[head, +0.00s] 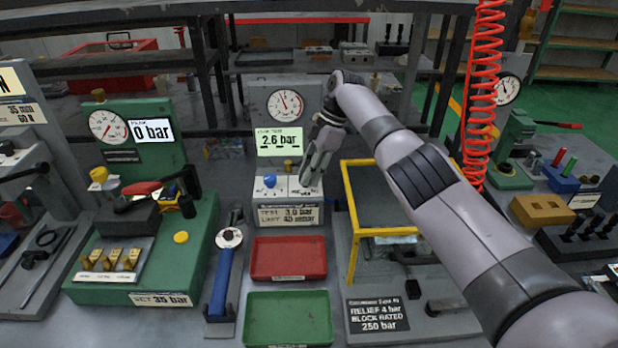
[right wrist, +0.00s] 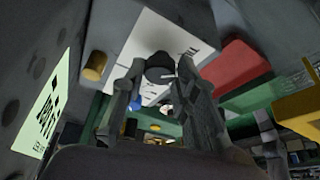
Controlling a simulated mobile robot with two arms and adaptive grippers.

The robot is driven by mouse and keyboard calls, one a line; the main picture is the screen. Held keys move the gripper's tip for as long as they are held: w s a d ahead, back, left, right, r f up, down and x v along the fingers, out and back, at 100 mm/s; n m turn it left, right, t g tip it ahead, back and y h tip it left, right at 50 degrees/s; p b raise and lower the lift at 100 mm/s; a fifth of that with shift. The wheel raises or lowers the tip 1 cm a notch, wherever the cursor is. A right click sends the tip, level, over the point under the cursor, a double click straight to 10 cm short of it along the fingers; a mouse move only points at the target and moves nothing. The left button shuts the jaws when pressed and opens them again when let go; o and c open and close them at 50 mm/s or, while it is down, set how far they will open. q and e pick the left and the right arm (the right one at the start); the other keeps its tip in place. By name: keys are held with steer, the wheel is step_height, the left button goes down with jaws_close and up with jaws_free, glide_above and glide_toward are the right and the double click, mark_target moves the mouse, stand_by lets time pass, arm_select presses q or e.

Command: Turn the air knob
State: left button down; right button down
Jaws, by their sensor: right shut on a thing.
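The grey air unit (head: 290,96) stands at the back centre with a dial gauge and a lit display reading 2.6 bar. Its front plate reads test 3.0 bar. My right gripper (head: 311,178) points down at the right part of the unit's white panel. In the right wrist view, my right gripper (right wrist: 160,88) is shut around the dark round air knob (right wrist: 160,66). The fingers hide this knob in the head view. A blue knob (head: 270,181) sits left of the gripper, and a brass knob (head: 288,165) behind. My left gripper is not in view.
A red tray (head: 289,275) and a green tray (head: 248,337) lie in front of the unit. A yellow frame (head: 351,222) stands close on the right, under my right arm. A green pump bench (head: 122,296) is at left; a red coiled hose (head: 483,85) hangs at right.

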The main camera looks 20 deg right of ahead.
stand_by(0.4)
steer(key=c, duration=1.2)
jaws_free()
steer(key=shift+c, duration=0.2)
